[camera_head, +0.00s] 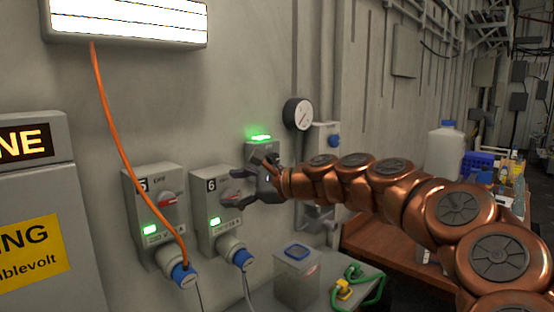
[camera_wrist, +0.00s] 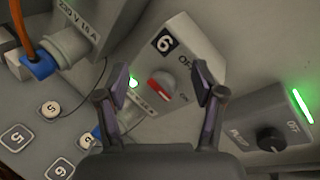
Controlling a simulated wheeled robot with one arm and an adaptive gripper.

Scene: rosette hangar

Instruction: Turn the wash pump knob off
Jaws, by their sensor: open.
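A grey box with a lit green bar (camera_wrist: 302,106) and a round black knob (camera_wrist: 271,140) is at the right of the wrist view, with "OFF" and a partly readable "PUMP" label. Where the knob points is unclear. In the head view this box (camera_head: 261,148) is on the wall, its lower part hidden behind my gripper (camera_head: 250,182). My gripper (camera_wrist: 162,76) is open and empty. In the wrist view its fingers lie either side of the red knob (camera_wrist: 161,86) on socket box 6 (camera_wrist: 188,58), with the black knob outside them to the right. Contact cannot be judged.
Socket box 5 (camera_head: 150,190) has an orange cable (camera_head: 120,150) plugged in below. A gauge (camera_head: 298,114) is on the wall above right. A bench (camera_head: 390,245) is at right.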

